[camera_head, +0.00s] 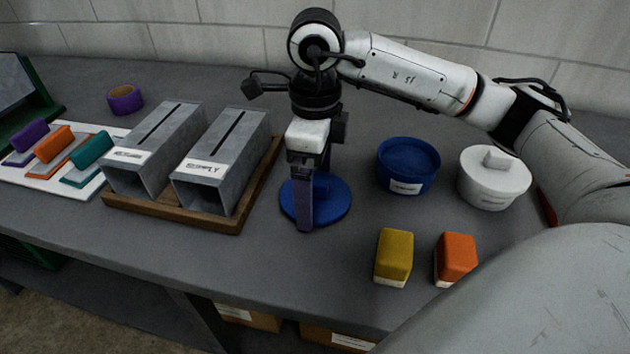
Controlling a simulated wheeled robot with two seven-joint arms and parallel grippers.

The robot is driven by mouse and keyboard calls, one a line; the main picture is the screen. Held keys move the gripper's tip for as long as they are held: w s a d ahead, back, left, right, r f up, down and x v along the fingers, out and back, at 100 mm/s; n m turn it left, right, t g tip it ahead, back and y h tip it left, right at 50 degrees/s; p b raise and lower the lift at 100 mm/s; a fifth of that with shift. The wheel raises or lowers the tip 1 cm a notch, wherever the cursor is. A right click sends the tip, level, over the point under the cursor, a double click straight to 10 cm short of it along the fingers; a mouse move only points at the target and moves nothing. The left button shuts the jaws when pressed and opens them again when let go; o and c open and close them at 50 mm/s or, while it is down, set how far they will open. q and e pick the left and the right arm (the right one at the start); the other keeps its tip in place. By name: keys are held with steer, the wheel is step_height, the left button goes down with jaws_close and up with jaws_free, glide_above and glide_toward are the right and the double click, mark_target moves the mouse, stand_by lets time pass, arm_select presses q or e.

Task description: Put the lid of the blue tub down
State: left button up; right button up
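The blue tub (408,178) stands on the bench right of centre, with a white label on its front and no lid on it. Its round blue lid (335,205) is flat and level, low over the bench to the left of the tub. I cannot tell whether it touches the bench. My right gripper (311,205) points straight down over the lid, one finger in front of its middle. That finger and the wrist hide the lid's handle, so I cannot tell whether the fingers are closed on it. My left gripper is out of view.
A white lidded tub (494,178) stands right of the blue tub. Yellow (394,257) and orange (456,259) blocks lie in front. Two grey ducts (231,165) sit on a wooden tray (197,220) at left. A purple tape roll (124,99) lies behind.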

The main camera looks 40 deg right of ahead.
mark_target(316, 184)
step_height(316, 184, up, 12)
steer(key=p, duration=0.2)
steer(key=shift+r, duration=0.15)
steer(key=shift+s, duration=0.1)
stand_by(0.6)
